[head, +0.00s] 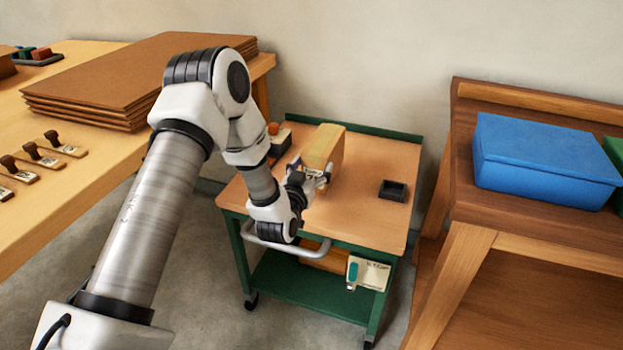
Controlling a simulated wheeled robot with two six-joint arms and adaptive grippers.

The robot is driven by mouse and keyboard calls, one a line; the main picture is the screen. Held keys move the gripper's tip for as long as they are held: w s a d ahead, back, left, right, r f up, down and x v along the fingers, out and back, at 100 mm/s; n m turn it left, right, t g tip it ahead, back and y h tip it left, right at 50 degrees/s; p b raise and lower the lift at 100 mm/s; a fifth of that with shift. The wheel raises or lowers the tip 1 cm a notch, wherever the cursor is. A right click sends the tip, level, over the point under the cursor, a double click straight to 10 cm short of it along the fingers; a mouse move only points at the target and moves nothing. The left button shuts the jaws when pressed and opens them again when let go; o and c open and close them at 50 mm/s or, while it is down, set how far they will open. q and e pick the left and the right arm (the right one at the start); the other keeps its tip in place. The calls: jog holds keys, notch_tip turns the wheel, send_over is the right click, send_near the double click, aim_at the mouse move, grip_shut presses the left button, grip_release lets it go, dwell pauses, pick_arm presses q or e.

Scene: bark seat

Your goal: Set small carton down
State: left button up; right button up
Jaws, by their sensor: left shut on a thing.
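The small carton (325,146) is a tan box at the back of the green cart's wooden top (365,218). My left arm comes in from the left and reaches over the cart. My left gripper (317,176) is shut on the small carton at its near end. The arm and gripper hide part of the carton's lower side, and I cannot tell whether it touches the cart top. My right gripper is not in view.
A small black tray (393,190) sits on the cart's right side. A dark item with an orange knob (273,129) stands at its back left. A bench with brown sheets (140,75) is at left. A blue box (545,160) stands on the right bench.

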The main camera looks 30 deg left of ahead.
pick_arm(q)
notch_tip(320, 180, down, 2)
jog(key=shift+f, duration=0.4)
jog(key=o, duration=1.4)
jog(key=shift+s+r, duration=0.1)
jog(key=shift+s, duration=0.05)
